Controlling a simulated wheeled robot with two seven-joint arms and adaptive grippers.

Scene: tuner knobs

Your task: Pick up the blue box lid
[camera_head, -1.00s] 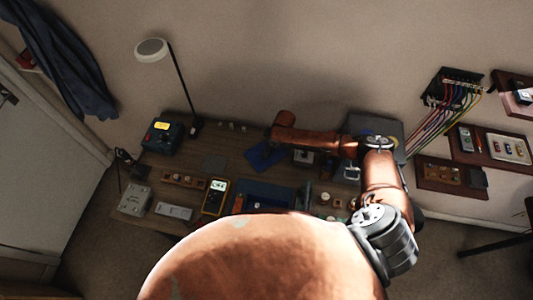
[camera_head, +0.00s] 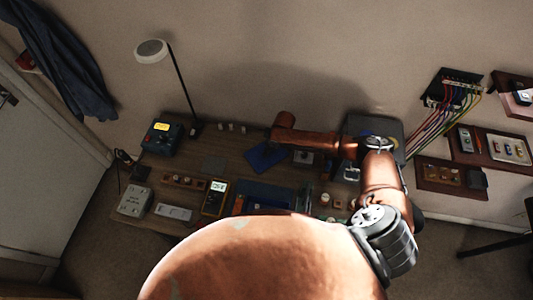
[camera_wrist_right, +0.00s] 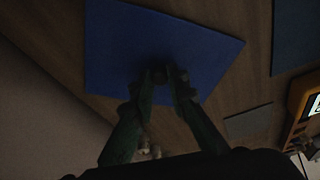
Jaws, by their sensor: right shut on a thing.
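The blue box lid (camera_head: 264,158) is a flat blue panel on the wooden workbench, in the middle of its back half. In the right wrist view the lid (camera_wrist_right: 120,45) fills the upper middle. My right gripper (camera_wrist_right: 160,75) has its two dark green fingers over the lid, tips together on a small dark knob on it. I cannot tell whether the lid is lifted off the wood. In the head view the right forearm reaches in from the right above the lid, and the fingers are hidden or too small to make out. My left gripper is not in view.
A multimeter (camera_head: 214,197) and a dark blue tray (camera_head: 262,195) lie in front of the lid. A lamp (camera_head: 152,51) stands behind to the left, near a dark teal device (camera_head: 163,138). A grey case (camera_head: 390,128) sits at the back right. Bare wood shows left of the lid.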

